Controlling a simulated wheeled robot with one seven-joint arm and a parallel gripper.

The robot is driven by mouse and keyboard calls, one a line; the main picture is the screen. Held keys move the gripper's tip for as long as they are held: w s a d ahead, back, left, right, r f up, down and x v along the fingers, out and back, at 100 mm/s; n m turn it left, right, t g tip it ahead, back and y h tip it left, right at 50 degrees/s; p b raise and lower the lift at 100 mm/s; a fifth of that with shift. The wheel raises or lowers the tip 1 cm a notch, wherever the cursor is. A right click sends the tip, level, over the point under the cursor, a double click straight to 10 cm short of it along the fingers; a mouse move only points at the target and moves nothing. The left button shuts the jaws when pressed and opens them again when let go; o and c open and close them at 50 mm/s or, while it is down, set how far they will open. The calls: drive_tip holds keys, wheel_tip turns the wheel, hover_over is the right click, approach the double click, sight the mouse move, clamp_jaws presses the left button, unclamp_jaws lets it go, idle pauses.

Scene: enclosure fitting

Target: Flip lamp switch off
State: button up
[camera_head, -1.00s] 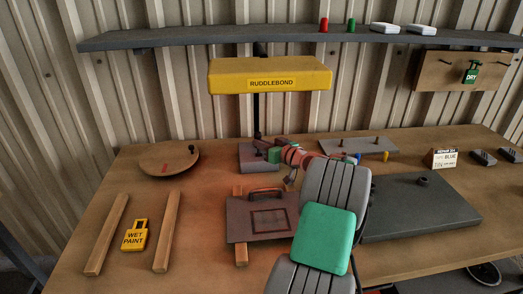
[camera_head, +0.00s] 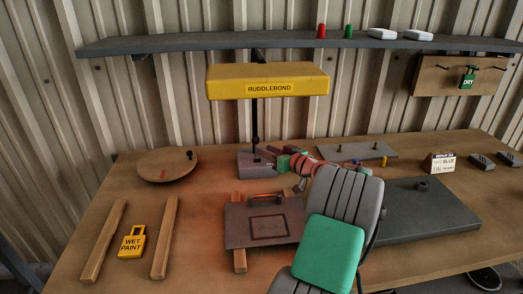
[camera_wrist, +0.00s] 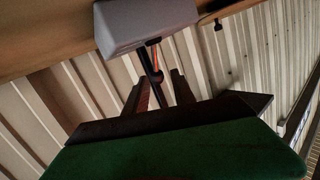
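The yellow lamp head (camera_head: 268,82) marked RUDDLEBOND hangs over the bench on a thin black post (camera_head: 255,120). Its block-shaped base (camera_head: 248,168) stands at the back, tinted purplish. The base shows as a pale block (camera_wrist: 145,22) in the upside-down wrist view, with a dark post (camera_wrist: 151,68) running from it. A reddish glow lies on the bench below the lamp. I cannot make out the switch clearly. My gripper (camera_head: 272,152) is just right of the post. In the wrist view its fingers (camera_wrist: 158,92) are apart with nothing between them; contact with the post cannot be told.
A brown-grey panel with a handle (camera_head: 265,222) lies in front of the base, on wooden strips. A round wooden board (camera_head: 165,166) lies left. A dark slab (camera_head: 425,212) lies right of my arm. A yellow WET PAINT tag (camera_head: 132,243) lies front left.

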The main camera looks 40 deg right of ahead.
drive_tip(key=s, duration=0.3)
drive_tip(key=shift+s+r, duration=0.2)
drive_tip(key=shift+r, duration=0.1)
drive_tip(key=w+a+n+g+y+p, duration=0.1)
drive_tip(key=w+a+g+p, duration=0.15)
drive_tip(key=a, duration=1.05)
drive_tip(key=w+a+n+g+y+p, duration=0.1)
drive_tip(key=w+a+g, duration=0.25)
drive_tip(key=a, duration=0.85)
drive_tip(key=s+a+g+h+p, duration=0.1)
drive_tip(key=s+a+g+p, duration=0.2)
drive_tip(key=s+a, duration=1.1)
drive_tip(key=shift+s+a+g, duration=0.4)
drive_tip(key=shift+a+g, duration=0.05)
drive_tip(key=shift+g, duration=0.75)
drive_tip(key=shift+o, duration=0.6)
drive_tip(key=s+a+f+g+h, duration=0.1)
drive_tip(key=s, duration=0.6)
drive_tip(key=shift+s+a+g+p, duration=0.2)
drive_tip(key=shift+g+p, duration=0.1)
drive_tip(key=shift+p, duration=0.15)
drive_tip(key=shift+f, duration=0.2)
